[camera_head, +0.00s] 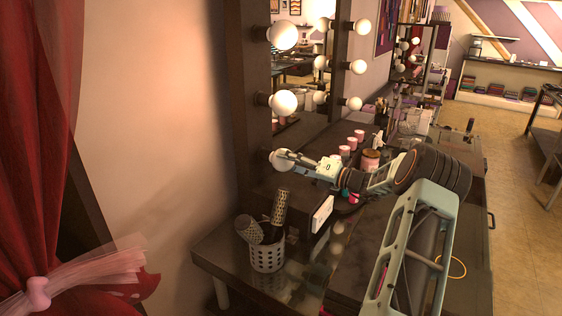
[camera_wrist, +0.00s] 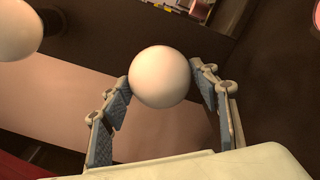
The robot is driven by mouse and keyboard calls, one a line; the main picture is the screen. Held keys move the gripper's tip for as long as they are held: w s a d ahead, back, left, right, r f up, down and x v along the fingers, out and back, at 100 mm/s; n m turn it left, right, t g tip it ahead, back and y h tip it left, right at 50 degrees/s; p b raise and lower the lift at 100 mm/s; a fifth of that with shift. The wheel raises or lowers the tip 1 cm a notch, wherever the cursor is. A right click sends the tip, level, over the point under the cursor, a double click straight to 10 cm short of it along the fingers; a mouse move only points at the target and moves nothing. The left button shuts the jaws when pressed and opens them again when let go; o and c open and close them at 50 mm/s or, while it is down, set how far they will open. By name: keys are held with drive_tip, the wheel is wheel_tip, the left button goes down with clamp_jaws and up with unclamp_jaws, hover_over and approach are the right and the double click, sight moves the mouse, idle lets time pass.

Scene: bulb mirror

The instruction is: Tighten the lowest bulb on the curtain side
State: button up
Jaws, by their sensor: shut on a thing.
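The red curtain (camera_head: 38,120) hangs at the left in the head view, so the left column of bulbs on the mirror frame (camera_head: 246,130) is on the curtain side. The lowest bulb (camera_head: 281,160) of that column is partly covered by my gripper (camera_head: 284,159). In the wrist view the round white bulb (camera_wrist: 161,77) sits between my two fingers, which are closed on its sides. The bulb looks unlit in the wrist view. Its socket is hidden behind it. The middle bulb (camera_head: 283,102) and the top bulb (camera_head: 283,35) of that column glow.
A perforated cup (camera_head: 267,257) with hairbrushes stands on the dark table below. Pink jars (camera_head: 347,153) stand behind my arm. Another bulb (camera_wrist: 20,28) shows at the upper left of the wrist view. More bulbs line the mirror's right side (camera_head: 361,27).

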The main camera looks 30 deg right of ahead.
drive_tip(key=shift+r, duration=0.1)
drive_tip(key=o, duration=1.1)
drive_tip(key=shift+b, duration=0.3)
drive_tip(key=shift+f+n+b, duration=0.2)
drive_tip(key=shift+n+b, duration=0.25)
drive_tip(key=shift+n, duration=0.15)
drive_tip(key=shift+r+n+b, duration=0.1)
drive_tip(key=shift+n+b, duration=0.55)
drive_tip(key=shift+n, duration=0.15)
drive_tip(key=shift+b, duration=0.3)
drive_tip(key=shift+n+b, duration=0.85)
drive_tip(key=shift+n, duration=0.25)
drive_tip(key=shift+n+b, duration=0.35)
drive_tip(key=shift+n, duration=0.05)
